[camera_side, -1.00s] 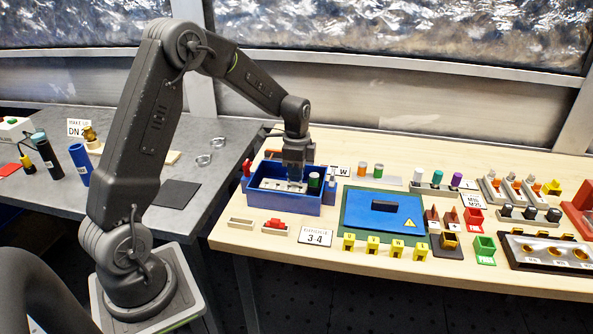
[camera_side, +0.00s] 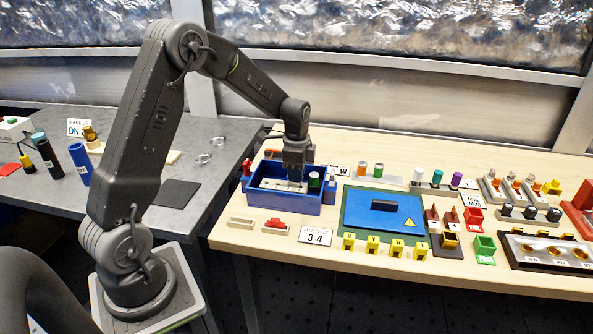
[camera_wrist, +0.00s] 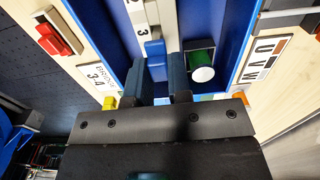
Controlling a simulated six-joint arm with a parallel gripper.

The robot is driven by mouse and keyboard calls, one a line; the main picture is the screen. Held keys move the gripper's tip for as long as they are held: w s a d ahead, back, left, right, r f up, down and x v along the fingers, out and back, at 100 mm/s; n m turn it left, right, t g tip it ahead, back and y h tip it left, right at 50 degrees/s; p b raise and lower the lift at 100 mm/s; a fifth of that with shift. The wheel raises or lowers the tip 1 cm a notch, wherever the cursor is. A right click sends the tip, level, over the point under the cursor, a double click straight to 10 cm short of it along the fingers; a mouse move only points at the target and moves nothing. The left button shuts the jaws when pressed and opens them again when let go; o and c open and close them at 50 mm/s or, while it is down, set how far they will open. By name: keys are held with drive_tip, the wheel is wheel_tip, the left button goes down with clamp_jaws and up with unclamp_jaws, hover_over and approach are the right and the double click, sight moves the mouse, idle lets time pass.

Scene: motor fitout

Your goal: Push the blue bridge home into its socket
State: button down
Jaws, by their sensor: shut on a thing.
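The blue bridge (camera_wrist: 155,50) shows in the wrist view as a small blue block between the fingertips of my gripper (camera_wrist: 161,72). It is at the end of a white numbered terminal strip (camera_wrist: 139,14) inside the blue box (camera_side: 283,202). My gripper is shut on the bridge. In the side view my gripper (camera_side: 295,180) points down into the box, and the bridge is too small to make out there. The socket under the bridge is hidden, so I cannot tell how deep the bridge sits.
A green cylinder with a white top (camera_wrist: 202,73) stands in the box close beside the fingers. The box walls surround the fingers. A red part in a tray (camera_side: 276,224) and a 3-4 card (camera_side: 315,237) lie in front. A blue panel (camera_side: 384,212) is to the right.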

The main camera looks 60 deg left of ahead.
drive_tip(key=shift+f, duration=1.25)
drive_tip(key=c, duration=1)
unclamp_jaws()
wheel_tip(320, 180, up, 14)
drive_tip(key=shift+f, duration=0.1)
